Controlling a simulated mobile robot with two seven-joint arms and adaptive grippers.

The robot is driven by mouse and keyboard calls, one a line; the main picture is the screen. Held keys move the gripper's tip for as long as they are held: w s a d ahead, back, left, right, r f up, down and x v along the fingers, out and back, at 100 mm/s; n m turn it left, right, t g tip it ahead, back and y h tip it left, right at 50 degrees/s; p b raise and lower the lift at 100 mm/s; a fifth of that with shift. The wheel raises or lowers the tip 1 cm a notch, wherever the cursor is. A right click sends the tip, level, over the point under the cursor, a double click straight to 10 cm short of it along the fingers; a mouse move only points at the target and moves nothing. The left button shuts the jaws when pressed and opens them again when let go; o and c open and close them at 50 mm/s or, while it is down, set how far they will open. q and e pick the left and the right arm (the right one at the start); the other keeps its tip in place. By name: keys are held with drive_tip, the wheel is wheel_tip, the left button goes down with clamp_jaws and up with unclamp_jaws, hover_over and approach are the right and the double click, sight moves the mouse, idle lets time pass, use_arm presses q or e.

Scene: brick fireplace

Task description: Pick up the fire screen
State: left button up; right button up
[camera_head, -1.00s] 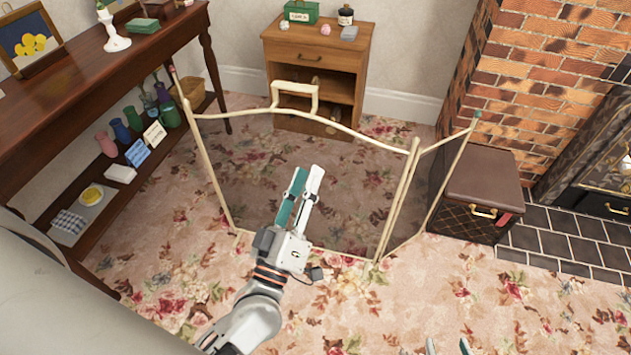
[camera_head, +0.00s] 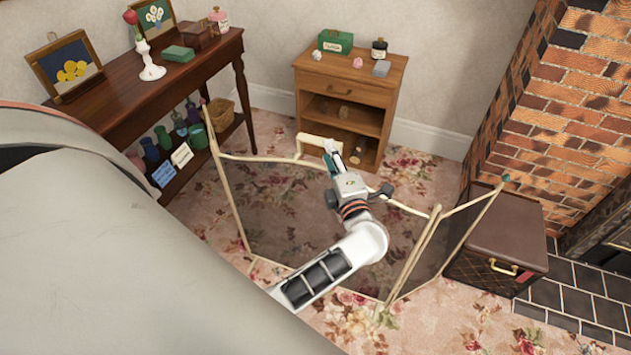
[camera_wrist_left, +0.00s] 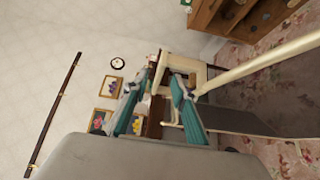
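The fire screen (camera_head: 290,210) stands on the carpet, with cream rails, dark see-through mesh and a folded side panel at the right. Its cream top handle (camera_head: 312,138) is partly covered by my left gripper (camera_head: 333,150), which is at the handle's right part. In the left wrist view, the left gripper (camera_wrist_left: 155,108) has its two teal fingers spread apart. The handle (camera_wrist_left: 170,62) shows close by the finger on the right there; whether it lies between the fingers I cannot tell. My right gripper is out of view.
A wooden cabinet (camera_head: 350,85) stands close behind the screen. A dark side table (camera_head: 120,90) with pictures and a vase is at the left. A brown patterned box (camera_head: 505,235) and the brick fireplace (camera_head: 565,110) are at the right.

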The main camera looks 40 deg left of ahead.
use_arm(q)
drive_tip(key=x, duration=0.4)
drive_tip(key=shift+w+a, duration=0.25)
drive_tip(key=shift+a, duration=0.05)
clamp_jaws()
drive_tip(key=shift+w+r, duration=0.1)
drive_tip(key=shift+r, duration=0.15)
drive_tip(key=shift+r, duration=0.1)
